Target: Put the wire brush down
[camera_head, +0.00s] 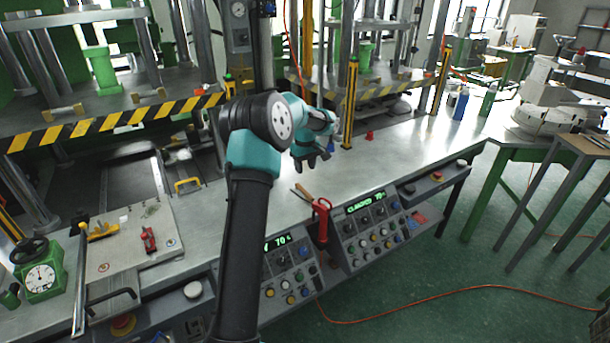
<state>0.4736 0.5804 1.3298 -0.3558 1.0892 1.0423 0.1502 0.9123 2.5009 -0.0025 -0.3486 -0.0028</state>
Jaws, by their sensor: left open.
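A small tool with a brown wooden handle (303,191), which looks like the wire brush, lies on the metal bench top (365,162) near its front edge. My left gripper (312,166) is beyond it, a little above the bench, with dark fingers pointing down. The fingers are apart and nothing shows between them. The gripper and the tool are separate. My left arm hides part of the bench to the left of the tool. My right gripper is not in view.
A red-handled tool (321,215) stands at the front edge beside the control panels (376,222). A small red piece (369,135) sits further back. Yellow-black posts (350,105) rise behind. A blue bottle (461,104) stands far right. The bench between is mostly clear.

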